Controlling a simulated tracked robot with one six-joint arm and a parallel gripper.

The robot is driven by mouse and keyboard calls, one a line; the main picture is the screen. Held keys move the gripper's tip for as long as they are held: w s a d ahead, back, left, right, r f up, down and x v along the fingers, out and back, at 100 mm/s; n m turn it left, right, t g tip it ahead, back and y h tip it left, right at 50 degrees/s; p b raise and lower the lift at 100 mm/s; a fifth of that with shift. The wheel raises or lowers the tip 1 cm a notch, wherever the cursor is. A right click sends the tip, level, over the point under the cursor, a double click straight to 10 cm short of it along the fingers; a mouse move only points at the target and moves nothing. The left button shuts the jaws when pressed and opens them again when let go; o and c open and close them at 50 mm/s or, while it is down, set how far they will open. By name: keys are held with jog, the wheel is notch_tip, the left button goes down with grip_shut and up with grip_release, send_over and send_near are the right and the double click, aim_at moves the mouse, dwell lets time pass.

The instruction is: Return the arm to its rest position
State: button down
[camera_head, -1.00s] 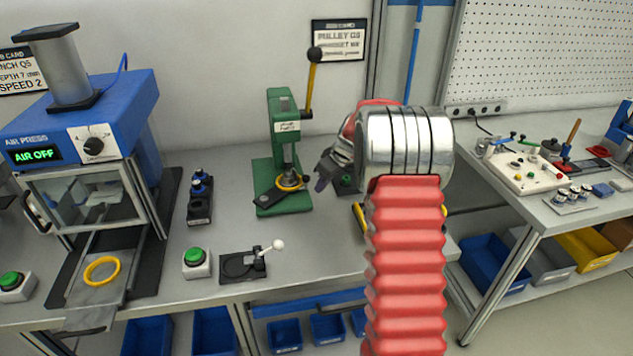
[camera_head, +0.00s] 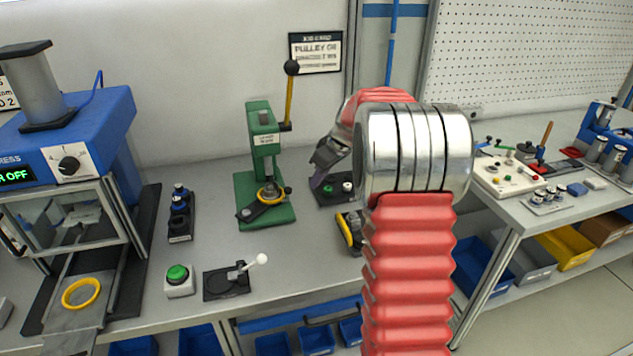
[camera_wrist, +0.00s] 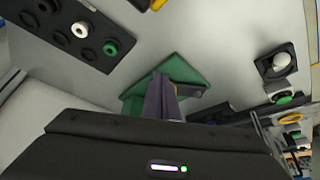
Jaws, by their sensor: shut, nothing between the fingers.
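My gripper (camera_head: 322,178) shows in the head view left of the big silver joint of my red arm, above the bench. In the wrist view my gripper's fingers (camera_wrist: 160,97) are together with nothing between them. Behind them in that view is the green base of the press (camera_wrist: 185,72). In the head view the green hand press (camera_head: 264,165) stands left of my gripper, with a gap between them. My arm's red bellows and silver joint hide part of the bench at the right.
A blue air press (camera_head: 70,140) reading OFF stands at the left, with a yellow ring (camera_head: 81,293) before it. A green button (camera_head: 178,279) and a white-knobbed lever fixture (camera_head: 228,281) sit at the bench front. A dark tray (camera_head: 330,193) lies below my gripper. A second bench (camera_head: 560,213) stands right.

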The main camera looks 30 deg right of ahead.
dwell(0.4)
jog(key=s+a+f+m+g, duration=0.25)
jog(key=s+a+m, duration=0.2)
jog(key=s, duration=0.35)
jog(key=s+a+r+t+h, duration=0.1)
jog(key=s+a+r, duration=0.4)
jog(key=s+a, duration=0.6)
jog(key=s+a+r+t, duration=0.2)
jog(key=s+a+r, duration=0.3)
jog(key=s+a, duration=0.6)
jog(key=s, duration=0.3)
jog(key=shift+s+a+h, duration=0.2)
jog(key=shift+h, duration=0.2)
